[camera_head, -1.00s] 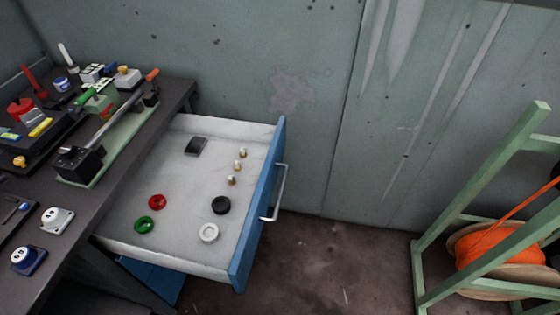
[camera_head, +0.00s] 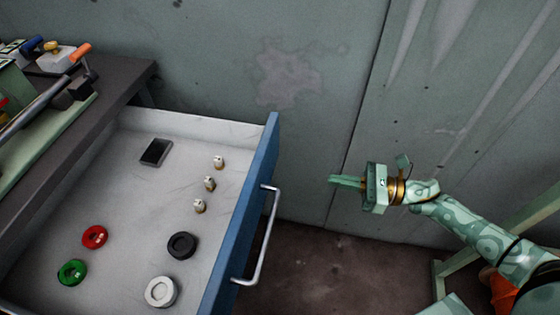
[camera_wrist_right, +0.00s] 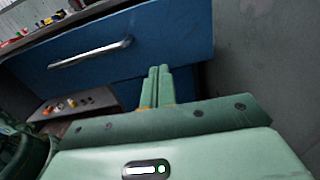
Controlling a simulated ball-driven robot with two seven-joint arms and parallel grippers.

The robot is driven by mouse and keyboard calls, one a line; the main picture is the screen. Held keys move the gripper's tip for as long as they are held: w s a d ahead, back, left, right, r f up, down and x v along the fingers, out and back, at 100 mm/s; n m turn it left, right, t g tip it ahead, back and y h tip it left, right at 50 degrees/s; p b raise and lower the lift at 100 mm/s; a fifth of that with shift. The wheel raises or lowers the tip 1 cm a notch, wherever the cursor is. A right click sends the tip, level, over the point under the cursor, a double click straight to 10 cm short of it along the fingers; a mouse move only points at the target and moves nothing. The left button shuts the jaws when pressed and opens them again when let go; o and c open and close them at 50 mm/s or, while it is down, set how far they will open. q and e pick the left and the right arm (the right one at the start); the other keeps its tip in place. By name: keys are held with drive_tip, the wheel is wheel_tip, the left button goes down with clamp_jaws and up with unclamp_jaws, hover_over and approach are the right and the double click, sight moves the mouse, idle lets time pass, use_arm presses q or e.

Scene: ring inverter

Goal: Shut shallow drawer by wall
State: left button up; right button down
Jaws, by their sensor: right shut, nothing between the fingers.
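The shallow drawer stands pulled out from under the dark bench in the head view, with a blue front (camera_head: 243,205) and a silver bar handle (camera_head: 263,235). The wall (camera_head: 310,110) lies behind it. My right gripper (camera_head: 335,180) is shut and empty, to the right of the drawer front, apart from it, fingers pointing left towards it. In the right wrist view the shut fingers (camera_wrist_right: 156,85) show against the blue front (camera_wrist_right: 180,40), near its right end; the handle (camera_wrist_right: 90,52) is left of them. My left gripper is not in view.
The drawer holds red (camera_head: 94,237), green (camera_head: 72,272), black (camera_head: 182,245) and white (camera_head: 161,292) rings, small pale fittings (camera_head: 209,184) and a dark block (camera_head: 156,152). Tools lie on the bench (camera_head: 115,85). Part of a green frame with an orange spool shows at lower right.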

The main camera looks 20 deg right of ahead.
drive_tip(key=b, duration=0.1)
approach(269, 168)
drive_tip(key=x, duration=0.6)
drive_tip(key=shift+s+a+r, duration=0.1)
drive_tip(key=shift+s+r, duration=0.05)
drive_tip(key=shift+r, duration=0.05)
drive_tip(key=shift+a, duration=0.2)
drive_tip(key=shift+w+a, duration=0.15)
drive_tip(key=shift+w, duration=0.1)
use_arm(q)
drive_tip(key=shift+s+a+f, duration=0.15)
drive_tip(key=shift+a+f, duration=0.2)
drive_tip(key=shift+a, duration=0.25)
